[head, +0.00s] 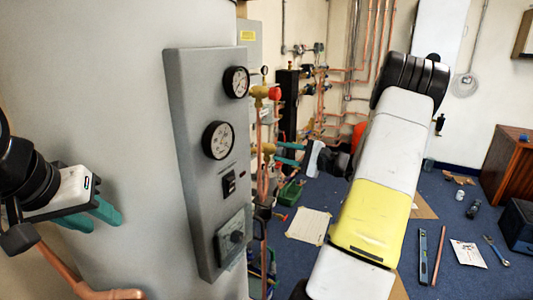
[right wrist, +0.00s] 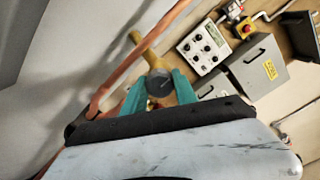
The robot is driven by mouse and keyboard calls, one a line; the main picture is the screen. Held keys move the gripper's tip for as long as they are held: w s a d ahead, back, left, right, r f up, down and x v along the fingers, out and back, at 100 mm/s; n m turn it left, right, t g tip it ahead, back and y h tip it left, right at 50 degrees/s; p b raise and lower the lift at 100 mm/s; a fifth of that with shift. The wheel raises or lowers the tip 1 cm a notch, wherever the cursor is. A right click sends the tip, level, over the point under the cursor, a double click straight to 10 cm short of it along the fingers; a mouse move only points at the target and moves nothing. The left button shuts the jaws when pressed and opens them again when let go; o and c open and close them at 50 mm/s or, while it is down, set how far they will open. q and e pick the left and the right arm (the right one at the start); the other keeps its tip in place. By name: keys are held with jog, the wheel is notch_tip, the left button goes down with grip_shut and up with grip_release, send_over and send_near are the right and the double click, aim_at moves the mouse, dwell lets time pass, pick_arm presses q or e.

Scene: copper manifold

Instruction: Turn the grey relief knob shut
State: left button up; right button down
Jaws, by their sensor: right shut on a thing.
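The grey relief knob (right wrist: 158,84) is round and sits on a brass valve body (right wrist: 146,52) in the right wrist view. My right gripper (right wrist: 160,88) is shut on the knob, with one teal finger on each side of it. In the head view my right gripper (head: 281,153) reaches in from the right to the brass fitting beside the grey gauge panel; the knob itself is hard to make out there. My left gripper (head: 104,222) is at the far left, its teal fingers apart and empty, in front of the big pale tank.
The grey panel (head: 198,180) carries two gauges, a switch and a dial. A red knob (head: 275,93) sits on a valve above my right gripper. A copper pipe (right wrist: 130,70) runs close beside the valve. Tools and papers lie on the blue floor (head: 455,215).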

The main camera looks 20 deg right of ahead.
dwell(0.4)
jog(key=c, duration=1)
grip_release()
jog(key=shift+o, duration=0.2)
jog(key=v, duration=0.8)
